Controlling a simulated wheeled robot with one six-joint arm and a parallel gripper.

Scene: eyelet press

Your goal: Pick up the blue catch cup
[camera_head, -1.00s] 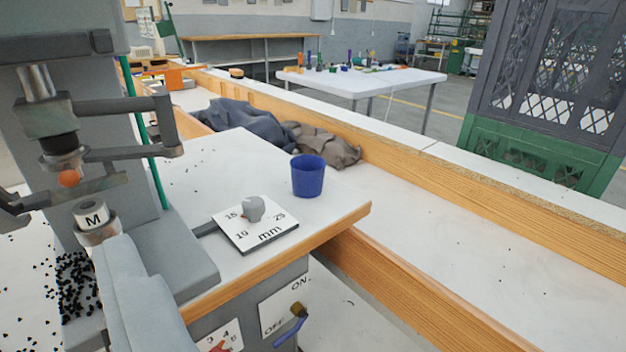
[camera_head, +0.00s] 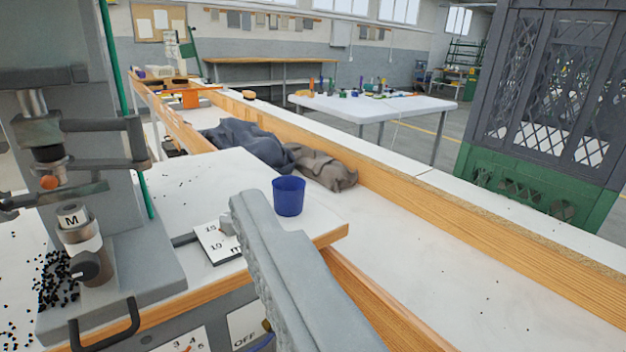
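The blue catch cup (camera_head: 289,196) stands upright on the white top of the press bench (camera_head: 205,175), near its right corner. Its open rim faces up, and its lower left edge is close behind my gripper in the picture. My gripper (camera_head: 246,208) shows as a grey, ridged shape coming up from the bottom, with its tip just left of the cup and in front of it. I see no grip on the cup. The gap between the fingers cannot be made out.
The eyelet press (camera_head: 115,225) stands at the left, with black bits scattered around it. Dark cloth (camera_head: 250,145) and brown cloth (camera_head: 325,168) lie behind the cup. The white surface right of the bench is mostly clear.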

